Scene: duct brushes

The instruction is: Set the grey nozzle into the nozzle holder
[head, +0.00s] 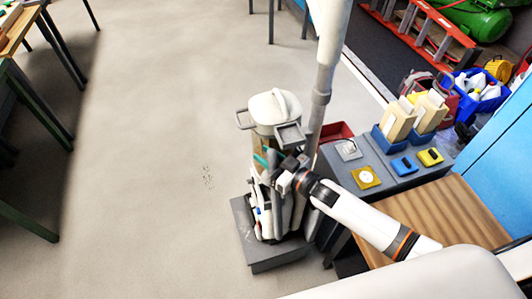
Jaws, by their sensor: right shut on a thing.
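My right gripper (279,170) reaches in from the lower right to the cleaning cart and is shut. A grey piece shows at its fingers, which I take for the grey nozzle; its shape is mostly hidden by the gripper and the cart's contents. The cart, with a dark grey base (275,262), carries upright white, red and blue items and a pale canister (274,104) on top. I cannot make out for certain which part is the nozzle holder. My left gripper is not in view.
A white and grey duct (323,80) rises behind the cart. A grey bench top (385,180) at right carries blue-based boxes (397,122), small plates, a blue block (404,165) and a yellow block (430,157). A wooden top (455,215) lies nearer.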

